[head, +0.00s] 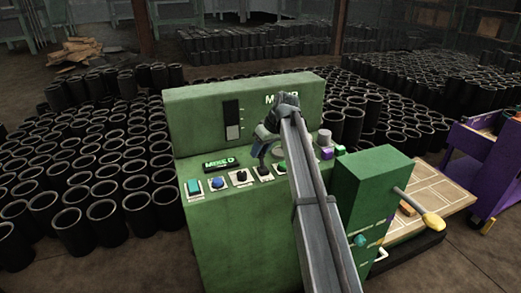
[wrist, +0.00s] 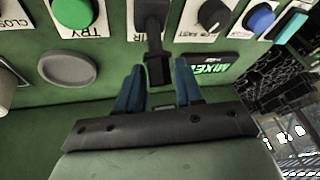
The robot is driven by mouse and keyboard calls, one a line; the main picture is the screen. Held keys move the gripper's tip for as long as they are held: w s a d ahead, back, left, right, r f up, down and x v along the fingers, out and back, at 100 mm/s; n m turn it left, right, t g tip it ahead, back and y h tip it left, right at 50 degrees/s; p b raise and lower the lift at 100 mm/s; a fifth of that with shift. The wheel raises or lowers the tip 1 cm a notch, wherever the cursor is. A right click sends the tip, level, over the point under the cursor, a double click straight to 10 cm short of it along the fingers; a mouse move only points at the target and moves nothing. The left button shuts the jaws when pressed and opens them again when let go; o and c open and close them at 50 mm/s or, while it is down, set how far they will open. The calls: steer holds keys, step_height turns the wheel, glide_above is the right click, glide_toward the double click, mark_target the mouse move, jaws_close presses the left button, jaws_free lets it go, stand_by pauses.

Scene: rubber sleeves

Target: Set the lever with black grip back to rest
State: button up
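The lever with the black grip sits on the sloping control panel of the green machine (head: 230,235). In the wrist view the lever (wrist: 154,35) is at the top middle, on a white label partly reading "IR", its dark end pointing toward my gripper. In the head view the lever (head: 263,171) shows small, just below my gripper (head: 263,152). In the wrist view my gripper (wrist: 157,75) is open, with its two blue fingers either side of the lever's end and green gaps between. I cannot tell how deep the fingers reach.
A black knob (wrist: 212,15) and blue button (wrist: 258,19) lie right of the lever in the wrist view; a green button (wrist: 71,12) and grey round cap (wrist: 67,68) lie left. A yellow-gripped lever (head: 432,220) sticks out of the machine's right box. Black sleeves (head: 105,212) surround the machine.

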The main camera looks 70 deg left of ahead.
jaws_close()
steer(key=shift+d, duration=0.15)
stand_by(0.4)
steer(key=shift+d+r+y, duration=0.2)
steer(key=shift+d+y, duration=0.7)
steer(key=shift+y, duration=0.2)
steer(key=d+y, duration=0.1)
steer(key=y, duration=0.1)
steer(key=shift+d+n+y, duration=0.3)
steer(key=shift+d+n, duration=0.1)
steer(key=d+y, duration=0.2)
steer(key=y, duration=0.1)
steer(key=shift+f+n+g, duration=0.1)
steer(key=shift+n+g, duration=0.2)
steer(key=shift+d+f+y, duration=0.2)
steer(key=shift+d+y, duration=0.2)
steer(key=shift+y, duration=0.7)
steer(key=shift+n, duration=0.3)
